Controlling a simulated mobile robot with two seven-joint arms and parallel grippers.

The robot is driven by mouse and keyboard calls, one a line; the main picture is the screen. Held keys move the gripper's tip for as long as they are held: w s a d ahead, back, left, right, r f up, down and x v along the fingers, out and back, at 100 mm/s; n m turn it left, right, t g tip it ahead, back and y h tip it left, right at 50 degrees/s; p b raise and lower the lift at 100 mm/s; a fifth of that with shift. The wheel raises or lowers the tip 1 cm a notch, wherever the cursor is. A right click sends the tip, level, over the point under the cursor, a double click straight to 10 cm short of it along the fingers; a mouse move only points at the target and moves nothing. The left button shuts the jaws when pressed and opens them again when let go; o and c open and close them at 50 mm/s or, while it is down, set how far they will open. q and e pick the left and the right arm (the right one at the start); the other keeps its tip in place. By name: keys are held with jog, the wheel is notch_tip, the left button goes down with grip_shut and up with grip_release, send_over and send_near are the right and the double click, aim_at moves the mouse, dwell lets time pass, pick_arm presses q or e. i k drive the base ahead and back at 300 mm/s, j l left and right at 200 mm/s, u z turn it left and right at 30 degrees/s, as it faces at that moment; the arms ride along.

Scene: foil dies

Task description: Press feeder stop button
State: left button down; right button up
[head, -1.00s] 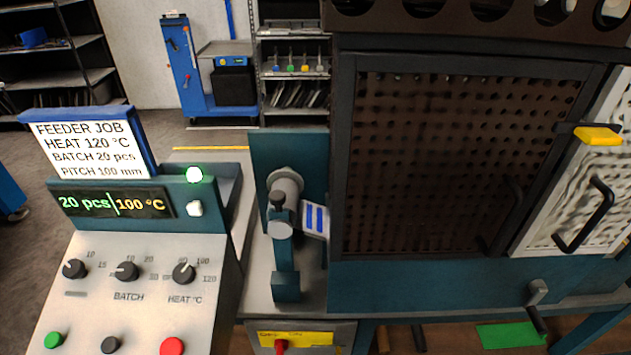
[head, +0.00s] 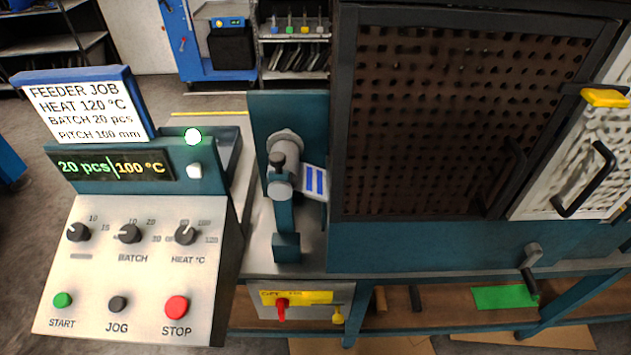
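The red STOP button (head: 176,308) is at the lower right of the sloped silver control panel (head: 135,262) on the left. The black JOG button (head: 118,304) and the green START button (head: 62,300) sit to its left in the same row. Above them are dark knobs, including BATCH (head: 129,233) and HEAT (head: 186,235). The display (head: 112,166) reads 20 pcs and 100 °C. Neither of my grippers is in view.
A job card (head: 86,108) reads heat 120 °C, batch 20 pcs, pitch 100 mm. To the right stand a feeder post (head: 284,215) and a large cabinet with a dark perforated door (head: 440,120). A red switch (head: 282,305) is below. Space before the panel looks clear.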

aim_at(176, 306)
jog(key=u, duration=1.25)
